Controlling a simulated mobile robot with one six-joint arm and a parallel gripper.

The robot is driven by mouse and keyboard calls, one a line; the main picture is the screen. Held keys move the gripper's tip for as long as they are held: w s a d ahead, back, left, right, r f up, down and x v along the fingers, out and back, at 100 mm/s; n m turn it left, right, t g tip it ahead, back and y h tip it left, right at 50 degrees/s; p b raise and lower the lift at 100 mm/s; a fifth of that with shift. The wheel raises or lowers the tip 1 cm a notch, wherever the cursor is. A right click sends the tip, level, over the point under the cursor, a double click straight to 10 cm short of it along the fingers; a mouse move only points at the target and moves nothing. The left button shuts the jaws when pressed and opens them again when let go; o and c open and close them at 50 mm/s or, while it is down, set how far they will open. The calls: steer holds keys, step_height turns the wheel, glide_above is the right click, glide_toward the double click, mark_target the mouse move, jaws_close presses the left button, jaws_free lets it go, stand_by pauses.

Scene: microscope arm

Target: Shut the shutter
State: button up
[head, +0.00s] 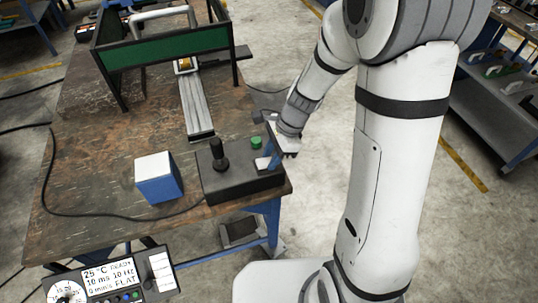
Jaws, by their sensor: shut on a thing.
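My gripper (274,154) is at the right end of a black control box (232,187) on the bench. It is shut on a small pale part (262,163) there, though the fingers hide most of the contact. The box carries a black joystick (218,155) left of my gripper and a green button (256,142) just behind it. I cannot tell for sure which part is the shutter. No label on the box is readable.
A blue box with a white top (155,177) stands left of the control box. A grey rail (196,105) runs back to a green-panelled frame (165,48). A display panel (110,273) sits at lower left. A cable (100,219) crosses the wooden bench (85,185).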

mark_target(267, 162)
steer(key=p, duration=0.1)
steer(key=h+p, duration=0.1)
steer(key=p, duration=0.1)
steer(key=shift+s+a+r, duration=0.2)
steer(key=shift+s+r, duration=0.05)
steer(key=shift+r, duration=0.15)
steer(key=h+p, duration=0.1)
steer(key=p, duration=0.3)
steer(key=h+p, duration=0.1)
steer(key=p, duration=0.2)
steer(key=shift+s+a+r+t+h+p, duration=0.1)
steer(key=shift+a+t+h+p, duration=0.1)
steer(key=shift+t+h+p, duration=0.2)
steer(key=shift+a+f+h+p, duration=0.15)
steer(key=shift+f+h+p, duration=0.15)
steer(key=shift+p, duration=0.55)
steer(key=o, duration=1)
steer(key=shift+r, duration=0.1)
steer(key=shift+w+r, duration=0.25)
steer(key=shift+r, duration=0.4)
steer(key=shift+s+r+b, duration=0.15)
steer(key=shift+r+b, duration=0.6)
steer(key=shift+r, duration=2.45)
